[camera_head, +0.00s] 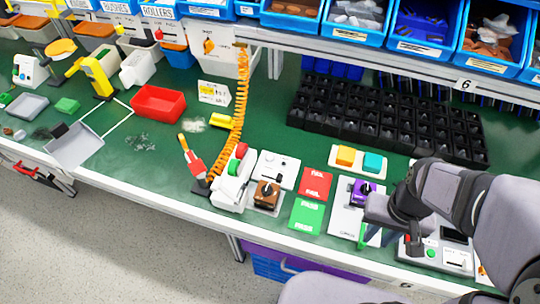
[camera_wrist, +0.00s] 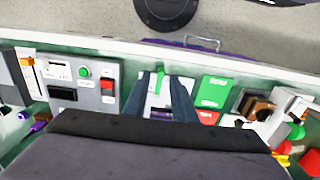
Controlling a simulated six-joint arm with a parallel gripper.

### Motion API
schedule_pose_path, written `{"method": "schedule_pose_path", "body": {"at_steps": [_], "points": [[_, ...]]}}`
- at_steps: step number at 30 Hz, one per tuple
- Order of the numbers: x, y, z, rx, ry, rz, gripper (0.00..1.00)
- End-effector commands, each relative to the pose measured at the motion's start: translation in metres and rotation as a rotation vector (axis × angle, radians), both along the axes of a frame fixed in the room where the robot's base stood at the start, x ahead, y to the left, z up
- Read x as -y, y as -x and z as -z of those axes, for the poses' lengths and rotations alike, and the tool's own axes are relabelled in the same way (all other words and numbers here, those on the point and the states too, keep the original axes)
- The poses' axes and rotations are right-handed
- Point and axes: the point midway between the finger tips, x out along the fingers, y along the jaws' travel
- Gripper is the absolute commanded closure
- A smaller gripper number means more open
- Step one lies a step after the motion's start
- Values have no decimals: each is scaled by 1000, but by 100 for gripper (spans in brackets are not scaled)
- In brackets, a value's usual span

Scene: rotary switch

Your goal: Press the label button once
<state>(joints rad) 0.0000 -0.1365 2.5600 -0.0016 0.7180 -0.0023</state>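A grey device (camera_head: 440,250) sits near the bench's front edge at the right in the head view. It has a green button (camera_head: 431,253), a dark window and a white label. In the wrist view, left of my fingers, a similar device (camera_wrist: 82,103) shows a green button (camera_wrist: 84,72), a red button (camera_wrist: 106,84) and a dark window (camera_wrist: 62,93). I cannot read which button is the label button. My gripper (camera_wrist: 161,80) is open and empty, its two dark fingers apart over a pale panel. It is not touching either button.
A purple rotary switch (camera_head: 362,190) stands on a white plate beside my arm. Red FAIL (camera_head: 315,183) and green PASS (camera_head: 306,215) mats lie left of it. Black bins (camera_head: 390,115) fill the back.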

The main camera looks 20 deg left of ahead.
Motion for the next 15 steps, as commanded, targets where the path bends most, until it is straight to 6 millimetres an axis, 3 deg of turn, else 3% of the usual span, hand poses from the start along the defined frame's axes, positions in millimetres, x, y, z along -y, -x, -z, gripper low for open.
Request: {"method": "schedule_pose_path", "body": {"at_steps": [1,3,15], "points": [[0,0,0,0,0,0,89],[0,0,0,0,0,0,100],[0,0,0,0,0,0,100]]}}
